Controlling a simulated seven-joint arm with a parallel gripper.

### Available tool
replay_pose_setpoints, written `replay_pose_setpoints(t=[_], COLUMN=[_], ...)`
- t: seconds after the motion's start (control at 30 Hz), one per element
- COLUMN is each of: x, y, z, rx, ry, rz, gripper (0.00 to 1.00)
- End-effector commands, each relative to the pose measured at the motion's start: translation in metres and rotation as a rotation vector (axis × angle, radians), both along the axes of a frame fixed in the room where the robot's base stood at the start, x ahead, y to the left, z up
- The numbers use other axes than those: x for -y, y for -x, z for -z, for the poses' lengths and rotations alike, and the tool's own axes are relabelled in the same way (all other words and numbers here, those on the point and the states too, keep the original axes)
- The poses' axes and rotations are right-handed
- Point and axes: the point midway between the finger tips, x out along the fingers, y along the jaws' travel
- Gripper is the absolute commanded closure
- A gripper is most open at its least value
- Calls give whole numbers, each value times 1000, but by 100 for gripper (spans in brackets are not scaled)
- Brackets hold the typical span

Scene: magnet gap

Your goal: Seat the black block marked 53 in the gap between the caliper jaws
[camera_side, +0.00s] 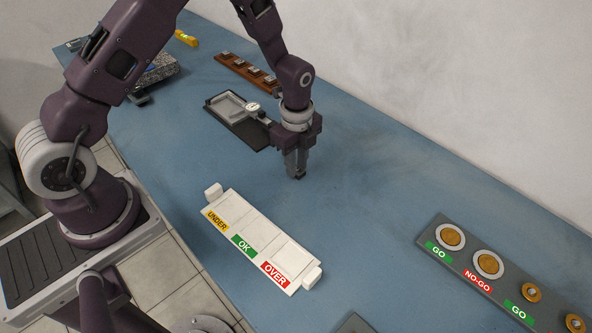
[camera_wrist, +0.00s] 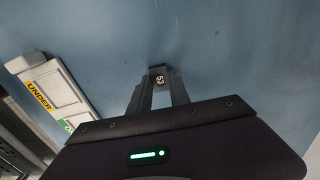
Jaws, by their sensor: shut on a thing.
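My gripper (camera_side: 297,174) points down over the blue bench and is shut on the black block. In the wrist view the block's white number 53 (camera_wrist: 159,80) shows between the fingertips of my gripper (camera_wrist: 160,75). In the side view the block is a small dark piece at the fingertips, hard to make out. A dark case or base with a grey tray shape and a round dial (camera_side: 253,106) lies just behind and left of my gripper; it looks like the caliper. My wrist partly hides its right end, and I cannot make out its jaws or the gap.
A white tray (camera_side: 254,221) labelled UNDER, OK and OVER lies in front of my gripper. A grey GO/NO-GO board (camera_side: 462,265) with brass-coloured discs is at the right. A brown rack (camera_side: 240,68) with small blocks stands at the back.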

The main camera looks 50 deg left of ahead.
Motion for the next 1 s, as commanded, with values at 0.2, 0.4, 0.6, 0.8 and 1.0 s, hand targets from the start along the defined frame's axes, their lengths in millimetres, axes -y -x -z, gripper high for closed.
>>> replay_pose_setpoints(t=[0.2,0.4,0.6,0.8,1.0], x=[0,0,0,0,0], y=[-1,-1,0,0,-2], z=[-21,-42,-50,-50,-82], rx=[2,2,1,1,7], ry=[0,1,0,0,1], rz=[-2,0,0,0,-2], gripper=[100,100,100,100,100])
